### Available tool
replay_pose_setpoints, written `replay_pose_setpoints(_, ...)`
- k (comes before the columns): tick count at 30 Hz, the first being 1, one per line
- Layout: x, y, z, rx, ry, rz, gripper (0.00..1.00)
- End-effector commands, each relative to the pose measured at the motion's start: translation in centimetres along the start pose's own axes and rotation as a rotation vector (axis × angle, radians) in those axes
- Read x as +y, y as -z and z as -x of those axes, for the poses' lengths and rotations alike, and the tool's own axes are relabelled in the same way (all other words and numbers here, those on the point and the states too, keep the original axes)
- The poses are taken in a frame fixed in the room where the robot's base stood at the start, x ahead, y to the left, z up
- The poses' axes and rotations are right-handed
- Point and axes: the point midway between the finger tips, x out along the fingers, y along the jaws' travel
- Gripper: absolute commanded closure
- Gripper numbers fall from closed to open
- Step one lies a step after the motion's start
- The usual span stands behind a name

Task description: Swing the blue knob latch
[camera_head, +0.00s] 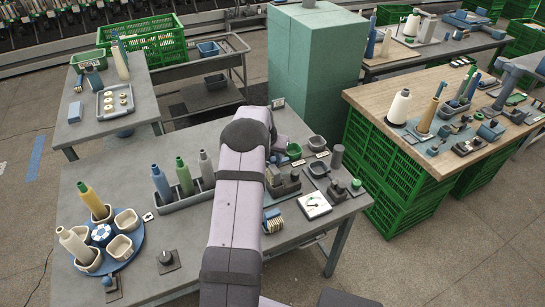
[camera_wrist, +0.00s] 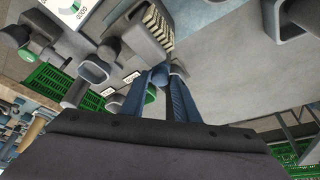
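My gripper (camera_wrist: 163,84) shows in the wrist view as two blue-grey fingers reaching up from the dark wrist. Their tips come close together at a small blue rounded part (camera_wrist: 159,74), which may be the blue knob. I cannot tell whether the fingers touch it or grip it. Grey fixtures on the grey table surround the tips.
A green knob (camera_head: 357,184), a white dial (camera_head: 314,205) and dark bowls (camera_head: 317,143) crowd the table right of my arm. A bottle rack (camera_head: 188,201) and blue turntable (camera_head: 129,258) stand left. Green crates (camera_head: 390,178) stand right.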

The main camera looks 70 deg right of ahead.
Motion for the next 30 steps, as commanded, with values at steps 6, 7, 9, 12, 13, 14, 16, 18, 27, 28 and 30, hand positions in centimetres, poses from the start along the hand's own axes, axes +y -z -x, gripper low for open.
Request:
replay_pose_setpoints(6,0.0,0.0,0.0,0.000,0.000,-0.001,0.59)
replay_pose_setpoints(7,0.0,0.0,0.0,0.000,0.000,-0.001,0.59)
replay_pose_setpoints(9,0.0,0.0,0.0,0.000,0.000,-0.002,0.59)
replay_pose_setpoints(12,0.0,0.0,0.2,0.001,0.000,-0.002,0.59)
replay_pose_setpoints(13,0.0,0.1,0.3,0.001,0.000,-0.002,0.59)
replay_pose_setpoints(14,0.0,0.1,0.4,0.001,0.001,-0.002,0.59)
replay_pose_setpoints(16,-0.1,0.0,0.8,0.001,0.001,-0.002,0.59)
replay_pose_setpoints(18,-0.1,0.1,1.4,0.003,0.001,-0.002,0.59)
replay_pose_setpoints(27,-0.1,0.0,4.9,0.002,0.001,-0.002,0.59)
replay_pose_setpoints(28,-0.1,0.0,5.2,0.002,0.001,-0.002,0.59)
replay_pose_setpoints(30,-0.1,0.0,6.0,0.003,0.001,-0.002,0.59)
